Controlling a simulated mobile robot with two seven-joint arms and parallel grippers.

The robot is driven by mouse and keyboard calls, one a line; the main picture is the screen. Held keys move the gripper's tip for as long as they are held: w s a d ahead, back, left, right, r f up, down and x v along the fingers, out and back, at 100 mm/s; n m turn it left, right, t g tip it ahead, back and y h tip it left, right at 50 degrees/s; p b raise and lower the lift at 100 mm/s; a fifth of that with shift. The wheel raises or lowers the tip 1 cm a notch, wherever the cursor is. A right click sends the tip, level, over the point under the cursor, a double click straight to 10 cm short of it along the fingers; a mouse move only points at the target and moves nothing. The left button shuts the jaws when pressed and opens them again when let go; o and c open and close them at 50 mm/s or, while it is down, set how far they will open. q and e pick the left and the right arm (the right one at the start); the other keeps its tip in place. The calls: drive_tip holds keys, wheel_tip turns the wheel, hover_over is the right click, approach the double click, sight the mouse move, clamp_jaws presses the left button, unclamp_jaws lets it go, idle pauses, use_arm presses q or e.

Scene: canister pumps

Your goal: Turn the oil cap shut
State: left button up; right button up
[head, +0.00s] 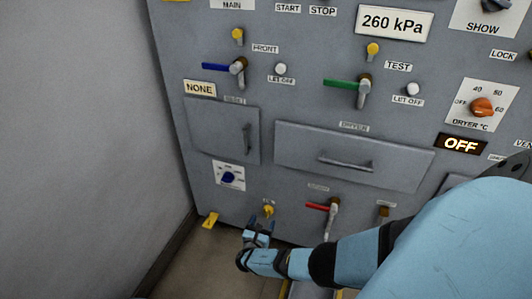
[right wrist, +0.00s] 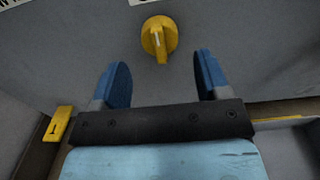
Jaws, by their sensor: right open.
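The oil cap is a small round yellow knob (head: 268,210) low on the grey panel in the head view; its label is too small to read for certain. It also shows in the right wrist view (right wrist: 159,38), with a raised grip bar pointing roughly downward in the picture. My right gripper (head: 260,228) is just below and in front of the yellow knob. In the right wrist view its two blue fingers (right wrist: 160,75) are apart with nothing between them, and the knob lies beyond their tips. My left gripper is not in view.
A red-handled valve (head: 318,207) and a brass fitting (head: 383,212) sit to the right of the knob. A blue dial (head: 229,177) is up and left, and a yellow tag (head: 210,220) is at the panel's lower left. A wall stands at the left.

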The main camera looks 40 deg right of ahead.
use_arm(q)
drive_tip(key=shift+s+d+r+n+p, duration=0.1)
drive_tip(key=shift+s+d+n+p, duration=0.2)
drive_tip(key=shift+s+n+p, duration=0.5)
use_arm(e)
drive_tip(key=v, duration=0.9)
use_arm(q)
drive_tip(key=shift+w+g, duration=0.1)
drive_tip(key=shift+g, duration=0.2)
use_arm(e)
drive_tip(key=shift+s+a, duration=0.1)
drive_tip(key=shift+a, duration=0.05)
